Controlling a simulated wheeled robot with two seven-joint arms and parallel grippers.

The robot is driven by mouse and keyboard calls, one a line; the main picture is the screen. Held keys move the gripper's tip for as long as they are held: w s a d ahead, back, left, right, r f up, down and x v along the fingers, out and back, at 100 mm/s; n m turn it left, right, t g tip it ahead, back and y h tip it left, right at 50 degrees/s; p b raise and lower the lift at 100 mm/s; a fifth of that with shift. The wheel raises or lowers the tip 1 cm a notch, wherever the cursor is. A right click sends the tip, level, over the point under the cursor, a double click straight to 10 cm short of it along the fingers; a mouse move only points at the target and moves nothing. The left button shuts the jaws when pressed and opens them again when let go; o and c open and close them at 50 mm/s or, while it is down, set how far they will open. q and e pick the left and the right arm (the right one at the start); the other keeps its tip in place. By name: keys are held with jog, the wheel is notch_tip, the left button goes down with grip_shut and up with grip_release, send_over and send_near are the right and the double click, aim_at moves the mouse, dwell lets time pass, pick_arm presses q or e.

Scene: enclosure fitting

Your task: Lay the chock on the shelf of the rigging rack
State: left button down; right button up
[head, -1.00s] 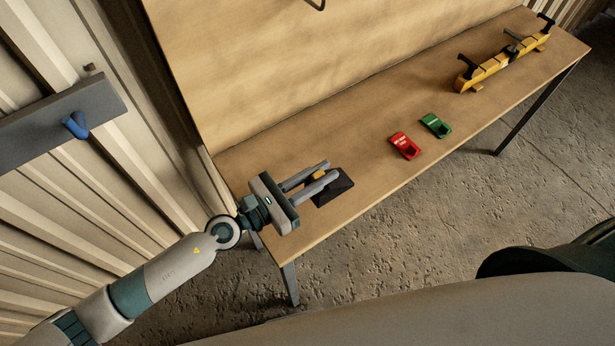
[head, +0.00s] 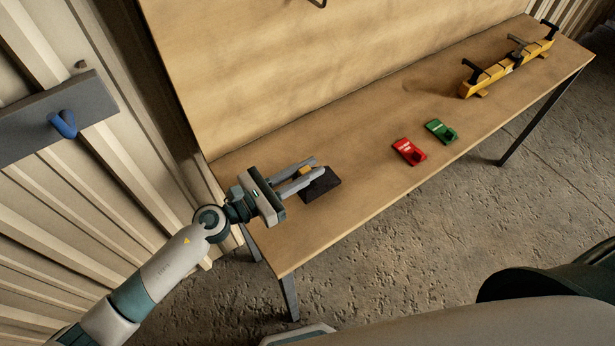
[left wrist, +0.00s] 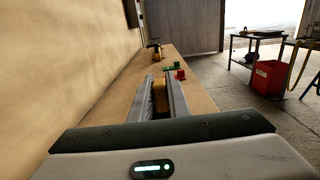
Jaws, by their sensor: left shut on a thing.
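The chock looks like a dark wedge (head: 321,186) with a yellow block (head: 305,171) on it, at the near left end of the wooden bench. My left gripper (head: 313,168) is shut on the yellow block, one finger on each side. The left wrist view also shows the yellow block (left wrist: 160,95) between the fingers. I cannot tell whether the dark part touches the bench top. No shelf that I can clearly name as the rigging rack's shows. My right gripper is not in view.
On the bench (head: 370,180) lie a red piece (head: 409,152) and a green piece (head: 441,131), with a yellow rail with black clamps (head: 505,68) at the far end. A grey board with a blue hook (head: 63,124) is on the left wall. A red bin (left wrist: 268,80) stands on the floor.

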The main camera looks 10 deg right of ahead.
pick_arm(q)
jog(key=shift+f, duration=1.45)
jog(key=shift+f+b, duration=0.2)
jog(key=shift+b, duration=0.15)
jog(key=c, duration=1.7)
grip_release()
